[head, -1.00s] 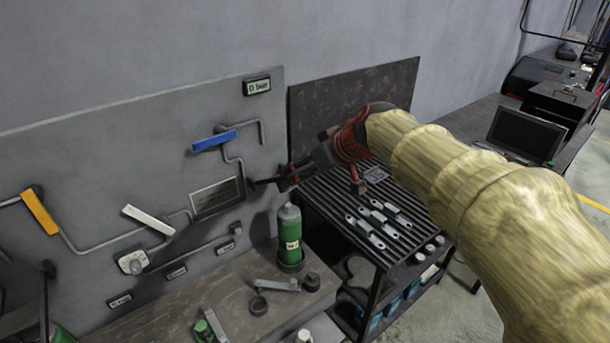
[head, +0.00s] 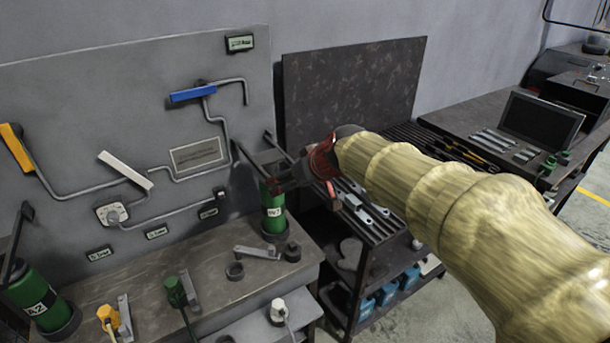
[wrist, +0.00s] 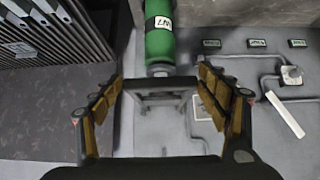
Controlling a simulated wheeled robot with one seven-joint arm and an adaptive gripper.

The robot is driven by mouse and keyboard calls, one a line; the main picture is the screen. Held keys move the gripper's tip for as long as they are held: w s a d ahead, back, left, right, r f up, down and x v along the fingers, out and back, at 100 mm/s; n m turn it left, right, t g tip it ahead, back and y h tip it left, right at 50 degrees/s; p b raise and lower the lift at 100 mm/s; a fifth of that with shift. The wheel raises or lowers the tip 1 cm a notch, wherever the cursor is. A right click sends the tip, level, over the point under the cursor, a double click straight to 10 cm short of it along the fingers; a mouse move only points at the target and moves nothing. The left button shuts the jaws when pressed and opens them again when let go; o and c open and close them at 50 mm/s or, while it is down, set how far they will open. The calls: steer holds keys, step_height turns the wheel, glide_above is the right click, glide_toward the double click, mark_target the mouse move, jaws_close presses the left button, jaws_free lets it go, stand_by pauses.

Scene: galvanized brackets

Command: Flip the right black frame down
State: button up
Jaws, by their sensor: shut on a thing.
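The right black frame (head: 249,157) stands tilted by the right green bottle (head: 273,212), its bars pointing up toward the grey panel. In the wrist view the frame (wrist: 162,84) spans the gap between my fingers, with the green bottle (wrist: 159,40) just beyond it. My gripper (head: 283,177) is shut on this frame, with its fingers spread wide at the frame's sides; exact contact is hard to see. The gripper covers part of the frame and the bottle's top in the head view. In the wrist view my gripper (wrist: 161,80) shows from behind.
A left black frame (head: 17,241) stands by another green bottle (head: 40,299). The grey panel (head: 120,75) carries pipes with blue, white and yellow handles. Loose brackets and rings lie on the bench (head: 175,277). A slatted cart (head: 385,232) stands at right beneath my arm.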

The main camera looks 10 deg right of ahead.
steer(key=shift+s+f, duration=0.25)
steer(key=shift+f, duration=0.9)
steer(key=o, duration=1.5)
steer(key=shift+w+r, duration=0.1)
steer(key=shift+w, duration=0.1)
steer(key=shift+o, duration=0.9)
steer(key=shift+r, duration=0.25)
steer(key=shift+r, duration=0.2)
